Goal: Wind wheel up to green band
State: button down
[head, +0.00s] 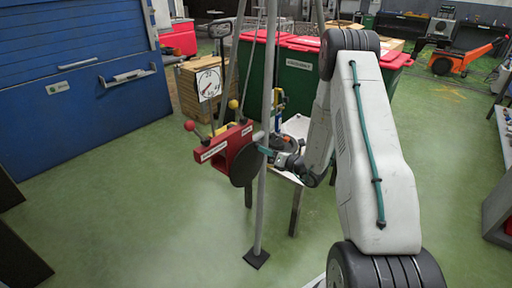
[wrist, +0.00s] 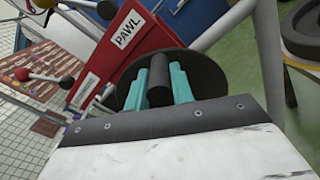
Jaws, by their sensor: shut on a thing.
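A red winch box (head: 222,148) hangs on the frame of grey poles, with a dark round wheel (head: 244,166) on its right side. The wheel also shows in the wrist view (wrist: 205,72), behind my fingers. My gripper (head: 266,150) is at the wheel; in the wrist view its teal fingers (wrist: 158,88) are shut on a black cylindrical handle (wrist: 158,82) that stands out from the wheel. A white dial (head: 208,84) with dark marks and a needle hangs above the box; its green band cannot be made out.
A red-knobbed lever (head: 189,125) and a yellow-knobbed lever (head: 233,104) rise from the box. A PAWL label (wrist: 125,36) marks its face. A grey pole (head: 262,200) stands close beside the wheel. Green floor is clear at the front left.

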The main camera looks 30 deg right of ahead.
jog(key=shift+w+d+f+m, duration=0.25)
jog(key=shift+d+f+m, duration=0.5)
jog(key=shift+m, duration=0.45)
jog(key=shift+d, duration=0.1)
jog(key=shift+w+d+f+m, duration=0.15)
jog(key=shift+d+f+m, duration=0.3)
jog(key=shift+m, duration=0.45)
jog(key=shift+w+d+f+m, duration=0.1)
jog(key=shift+d+f+m, duration=0.15)
jog(key=shift+f+m, duration=0.55)
jog(key=shift+r, duration=0.15)
jog(key=shift+w+d+f+m, duration=0.1)
jog(key=shift+d+f+m, duration=0.1)
jog(key=shift+f+m, duration=0.65)
jog(key=shift+d+f+m, duration=0.2)
jog(key=shift+f+m, duration=0.3)
jog(key=shift+m, duration=0.55)
